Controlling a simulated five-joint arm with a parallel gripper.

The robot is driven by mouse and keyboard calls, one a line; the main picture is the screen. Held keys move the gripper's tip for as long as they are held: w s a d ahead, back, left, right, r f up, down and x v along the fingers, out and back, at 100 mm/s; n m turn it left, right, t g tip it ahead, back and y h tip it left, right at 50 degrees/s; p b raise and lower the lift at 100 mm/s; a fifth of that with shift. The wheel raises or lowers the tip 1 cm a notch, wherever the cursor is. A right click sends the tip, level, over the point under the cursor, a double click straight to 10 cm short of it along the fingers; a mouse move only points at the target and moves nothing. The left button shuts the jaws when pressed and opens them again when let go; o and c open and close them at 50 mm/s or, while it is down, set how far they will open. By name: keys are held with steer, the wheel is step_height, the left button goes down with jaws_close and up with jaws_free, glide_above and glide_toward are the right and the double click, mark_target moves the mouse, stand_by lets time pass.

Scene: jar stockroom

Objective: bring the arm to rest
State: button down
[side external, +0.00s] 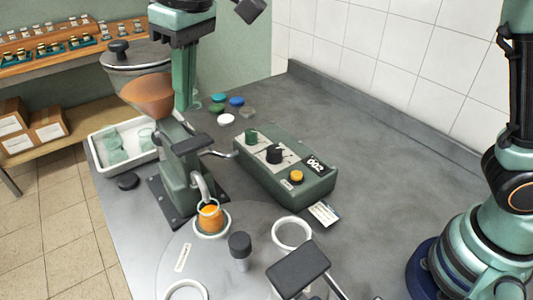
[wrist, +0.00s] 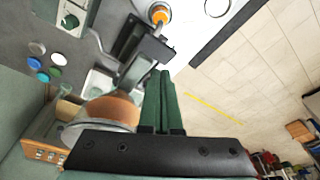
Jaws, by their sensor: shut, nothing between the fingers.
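My gripper (side external: 184,106) hangs from the top of the side view, fingers pointing down, at the right of the filling machine's copper-coloured hopper (side external: 150,95). In the wrist view its two green fingers (wrist: 165,74) lie together, shut and empty. The hopper (wrist: 108,109) is beside the fingers there. Whether they touch it I cannot tell. The filling machine (side external: 178,172) stands on the grey bench, its spout above a jar with orange contents (side external: 210,220).
A green control box (side external: 285,165) stands right of the machine. Loose lids (side external: 226,119) lie behind it. A white tray (side external: 98,150) holds green jars at left. Empty jars (side external: 291,233) stand on the round plate at the front. The bench's right part (side external: 390,180) is clear.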

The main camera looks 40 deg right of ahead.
steer(key=s+d+m+t, duration=0.2)
steer(key=s+d+m, duration=0.1)
steer(key=d, duration=1.5)
steer(key=s+d+f+m+t, duration=0.1)
steer(key=s+d+f, duration=0.2)
steer(key=d, duration=0.3)
steer(key=s+d+f+m+h, duration=0.1)
steer(key=s+d+f+m, duration=0.1)
steer(key=d, duration=0.4)
steer(key=s+f, duration=0.1)
steer(key=s, duration=0.1)
steer(key=shift+s+t, duration=0.35)
steer(key=shift+t, duration=0.05)
